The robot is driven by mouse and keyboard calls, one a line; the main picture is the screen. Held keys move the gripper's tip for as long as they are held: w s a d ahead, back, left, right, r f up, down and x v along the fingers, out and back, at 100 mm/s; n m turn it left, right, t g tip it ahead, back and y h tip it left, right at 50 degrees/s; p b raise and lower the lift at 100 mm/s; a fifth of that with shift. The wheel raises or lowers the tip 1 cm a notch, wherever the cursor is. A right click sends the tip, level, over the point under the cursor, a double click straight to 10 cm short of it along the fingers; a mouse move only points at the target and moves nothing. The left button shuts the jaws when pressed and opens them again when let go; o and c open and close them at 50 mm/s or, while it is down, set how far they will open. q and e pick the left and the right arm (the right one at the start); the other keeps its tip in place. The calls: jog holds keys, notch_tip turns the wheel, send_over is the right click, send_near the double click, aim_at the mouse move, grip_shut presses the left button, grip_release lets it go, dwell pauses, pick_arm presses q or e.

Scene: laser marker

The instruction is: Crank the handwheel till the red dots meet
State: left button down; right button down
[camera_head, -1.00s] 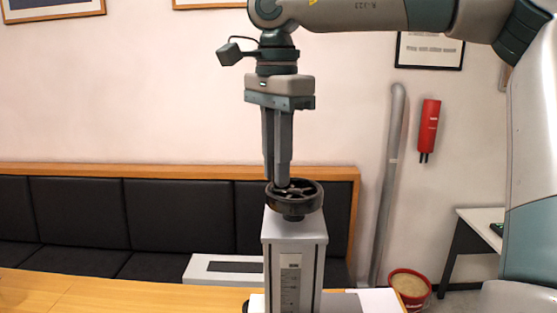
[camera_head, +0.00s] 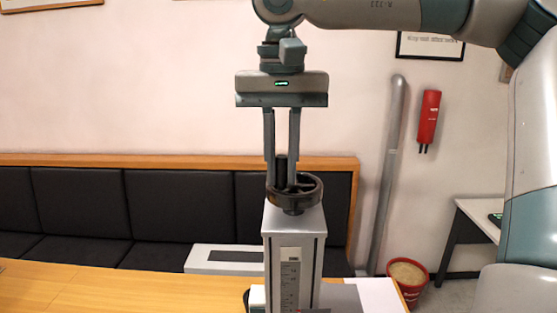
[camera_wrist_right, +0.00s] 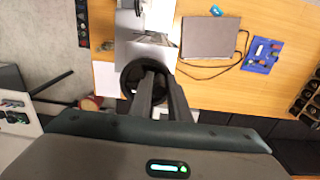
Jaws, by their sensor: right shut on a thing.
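The black handwheel (camera_head: 312,196) sits flat on top of a grey upright column (camera_head: 295,226). It also shows in the wrist view (camera_wrist_right: 129,82), partly covered by my fingers. My right gripper (camera_head: 281,180) points straight down over the wheel's left part. Its fingers are shut on the wheel's dark upright handle (camera_head: 281,168), one on each side. The fingertips also show in the wrist view (camera_wrist_right: 160,78). A scale (camera_head: 290,276) runs down the column front. A small reddish mark shows at the bottom picture edge; I cannot make out separate red dots. My left gripper is out of view.
The column stands on a wooden table (camera_head: 120,290). In the wrist view a laptop (camera_wrist_right: 211,38), a cable and a blue tray (camera_wrist_right: 262,54) lie on the table. A black padded bench (camera_head: 80,200) runs along the wall. A red bucket (camera_head: 408,285) stands right.

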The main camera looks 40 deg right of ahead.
aim_at(307, 190)
jog(key=n, duration=0.2)
jog(key=s+n, duration=0.1)
jog(key=n+p, duration=0.1)
jog(key=n, duration=0.1)
jog(key=shift+s+d+r+n, duration=0.1)
jog(key=shift+s+d+n, duration=0.1)
jog(key=shift+d+n, duration=0.1)
jog(key=n, duration=0.2)
jog(key=n+p, duration=0.1)
jog(key=shift+s+d+n, duration=0.3)
jog(key=shift+s, duration=0.05)
jog(key=n, duration=0.3)
jog(key=shift+s+d+n+p, duration=0.2)
jog(key=shift+d+n+p, duration=0.1)
jog(key=shift+d+p, duration=0.1)
jog(key=shift+s+d+n+p, duration=0.1)
jog(key=shift+d+n+p, duration=0.15)
jog(key=shift+n, duration=0.5)
jog(key=shift+w+d+n+p, duration=0.1)
jog(key=shift+n+p, duration=0.2)
jog(key=shift+n, duration=0.4)
jog(key=shift+s+d+n+p, duration=0.1)
jog(key=shift+d+n+p, duration=0.15)
jog(key=shift+n, duration=0.5)
jog(key=c, duration=1.7)
grip_release()
jog(key=shift+o, duration=0.2)
